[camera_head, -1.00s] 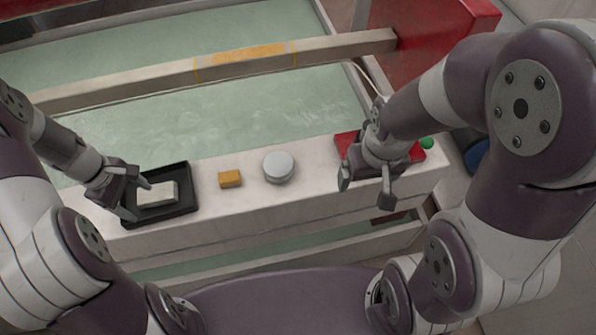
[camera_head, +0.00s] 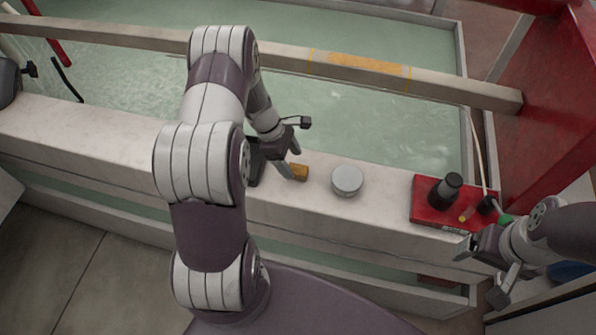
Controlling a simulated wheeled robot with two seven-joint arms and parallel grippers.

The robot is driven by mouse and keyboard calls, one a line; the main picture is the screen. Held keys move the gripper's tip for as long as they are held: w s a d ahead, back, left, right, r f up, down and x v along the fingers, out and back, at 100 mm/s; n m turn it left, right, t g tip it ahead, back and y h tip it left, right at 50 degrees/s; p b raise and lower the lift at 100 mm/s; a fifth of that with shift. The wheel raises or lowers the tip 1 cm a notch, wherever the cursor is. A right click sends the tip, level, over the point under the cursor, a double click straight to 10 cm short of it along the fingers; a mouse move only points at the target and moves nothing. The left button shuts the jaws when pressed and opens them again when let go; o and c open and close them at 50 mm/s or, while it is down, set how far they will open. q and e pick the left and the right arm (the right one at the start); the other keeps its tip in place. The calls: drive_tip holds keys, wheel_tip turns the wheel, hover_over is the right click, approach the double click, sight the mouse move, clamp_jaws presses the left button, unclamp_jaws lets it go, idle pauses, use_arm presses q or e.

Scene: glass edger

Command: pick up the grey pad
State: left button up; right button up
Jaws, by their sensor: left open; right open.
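My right gripper (camera_head: 482,272) is open and empty, at the ledge's front edge, well right of the pad.
A red panel (camera_head: 425,212) with black knobs stands on the ledge right of the pad. A black tray (camera_head: 255,178) is mostly hidden by my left arm; its pale block is out of sight. Behind lies a water basin (camera_head: 375,120) crossed by a beam (camera_head: 285,57).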

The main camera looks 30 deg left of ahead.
sight(296, 169)
use_arm(q)
drive_tip(key=x, duration=0.4)
drive_tip(key=shift+w+a, duration=0.1)
drive_tip(key=shift+w, duration=0.05)
drive_tip(key=shift+r, duration=0.1)
drive_tip(key=shift+c, duration=0.9)
drive_tip(key=c, duration=1)
